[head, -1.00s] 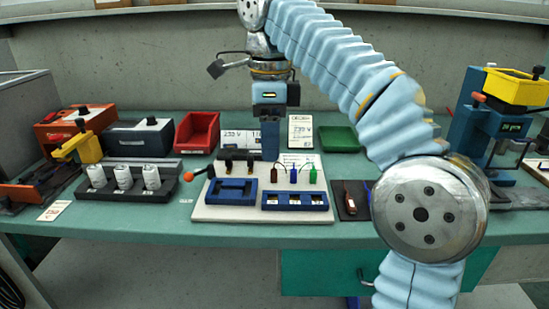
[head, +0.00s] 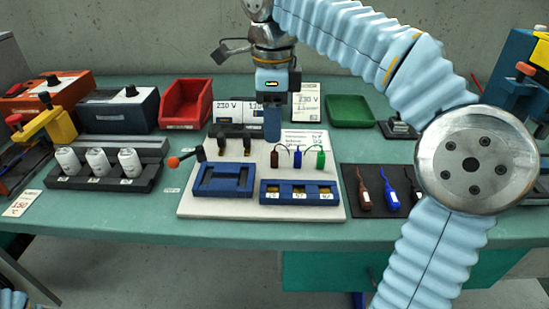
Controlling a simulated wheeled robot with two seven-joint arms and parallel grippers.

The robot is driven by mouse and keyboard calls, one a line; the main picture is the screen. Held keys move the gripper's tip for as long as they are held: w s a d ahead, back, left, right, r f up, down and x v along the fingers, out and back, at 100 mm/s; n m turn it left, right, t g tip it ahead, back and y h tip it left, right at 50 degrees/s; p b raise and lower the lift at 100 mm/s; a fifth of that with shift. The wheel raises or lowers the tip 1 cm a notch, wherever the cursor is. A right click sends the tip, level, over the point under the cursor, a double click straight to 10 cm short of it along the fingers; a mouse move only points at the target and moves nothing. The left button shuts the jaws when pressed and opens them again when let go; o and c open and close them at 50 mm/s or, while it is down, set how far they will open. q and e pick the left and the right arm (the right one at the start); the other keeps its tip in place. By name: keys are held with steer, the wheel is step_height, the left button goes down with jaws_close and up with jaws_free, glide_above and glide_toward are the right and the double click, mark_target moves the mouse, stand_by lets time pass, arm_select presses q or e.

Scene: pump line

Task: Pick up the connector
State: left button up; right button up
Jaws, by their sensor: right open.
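A white board (head: 330,209) on the green bench carries a blue frame (head: 223,181) and a blue three-slot block (head: 299,192). Behind the block stand small brown (head: 274,159), blue (head: 297,159) and green (head: 320,159) plugs with thin wires; which thing is the connector is not plain. Two dark pieces with brass-coloured parts (head: 235,141) stand behind the frame. My right gripper (head: 272,132) is open and points down over the back of the board, left of the plugs; its fingers overlap in this view. My left gripper is out of the picture.
A lever with an orange knob (head: 173,162) stands at the board's left edge. White cylinders in a dark rack (head: 110,182) are at left. Red (head: 185,103) and green (head: 349,110) trays are behind. A dark mat (head: 350,180) with coloured tools lies right. The front bench strip is clear.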

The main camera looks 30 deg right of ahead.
mark_target(274, 153)
steer(key=f, duration=0.7)
steer(key=shift+s+f, duration=0.2)
steer(key=shift+s, duration=0.1)
jaws_close()
